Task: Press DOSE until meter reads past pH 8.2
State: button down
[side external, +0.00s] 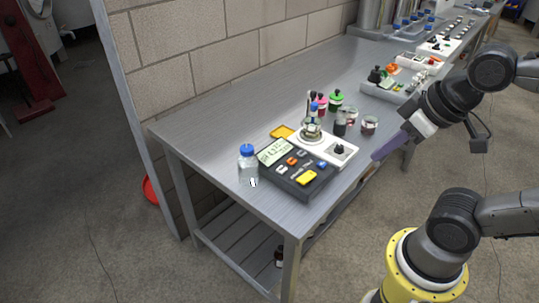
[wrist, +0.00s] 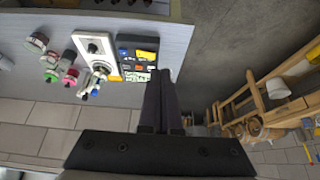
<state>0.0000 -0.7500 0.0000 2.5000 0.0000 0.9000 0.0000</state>
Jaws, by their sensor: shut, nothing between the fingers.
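The dark meter box (side external: 297,170) sits at the near edge of the steel bench, with a pale lit display (side external: 275,151) whose reading is too small to make out surely. It carries orange and blue buttons and a larger yellow button (side external: 306,178); I cannot read which is DOSE. The box also shows in the wrist view (wrist: 138,58). A beaker (side external: 311,131) stands on the white stirrer (side external: 341,154) beside the meter. My gripper (side external: 377,157) is shut and empty, to the right of the meter and apart from it; its fingers also show in the wrist view (wrist: 163,77).
A blue-capped bottle (side external: 248,167) stands just left of the meter. A grey tray (side external: 395,92) lies farther back. The bench's left part is clear.

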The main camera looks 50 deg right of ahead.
jog(key=w+d+r+m+t+h, duration=0.1)
jog(key=w+d+r+m+t, duration=0.2)
jog(key=w, duration=0.5)
jog(key=w+d+r+m+t+h, duration=0.1)
jog(key=w+d+r+m+t, duration=0.2)
jog(key=w, duration=0.5)
jog(key=w+a+f+m+y, duration=0.1)
jog(key=w+a+f+y, duration=0.1)
jog(key=w+f, duration=0.4)
notch_tip(320, 180, down, 9)
jog(key=w+d+g+y, duration=0.1)
jog(key=w+d+g, duration=0.1)
jog(key=shift+w+d+m, duration=0.2)
jog(key=shift+d+m, duration=0.15)
jog(key=shift+m, duration=0.05)
jog(key=shift+f, duration=0.15)
